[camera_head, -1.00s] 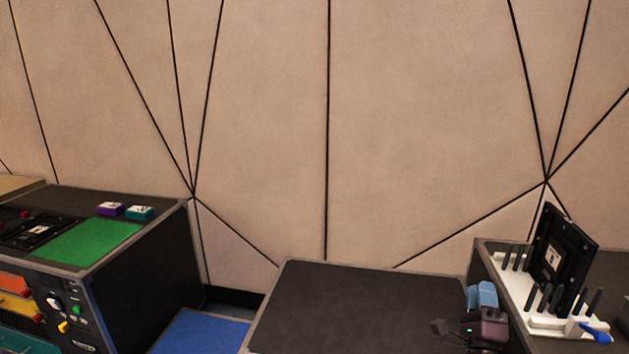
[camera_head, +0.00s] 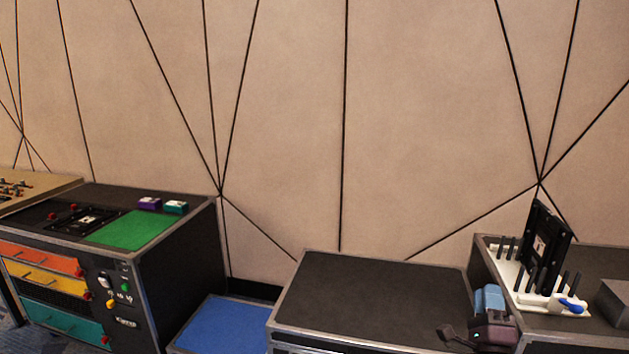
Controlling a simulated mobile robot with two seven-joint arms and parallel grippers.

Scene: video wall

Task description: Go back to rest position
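My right gripper (camera_head: 457,336) shows low in the picture at the right, at the front right corner of the middle black-topped case (camera_head: 375,290). Its dark fingers point left and look small, so I cannot tell whether they are open or shut. I see nothing held in it. The blue and dark parts behind the fingers are my own arm. My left gripper is out of view.
A black panel (camera_head: 546,245) stands upright in a white rack (camera_head: 507,268) with black pegs on the right case. At left stands a case with a green mat (camera_head: 132,230) and coloured drawers. A low blue surface (camera_head: 222,325) lies between cases. The middle case top is clear.

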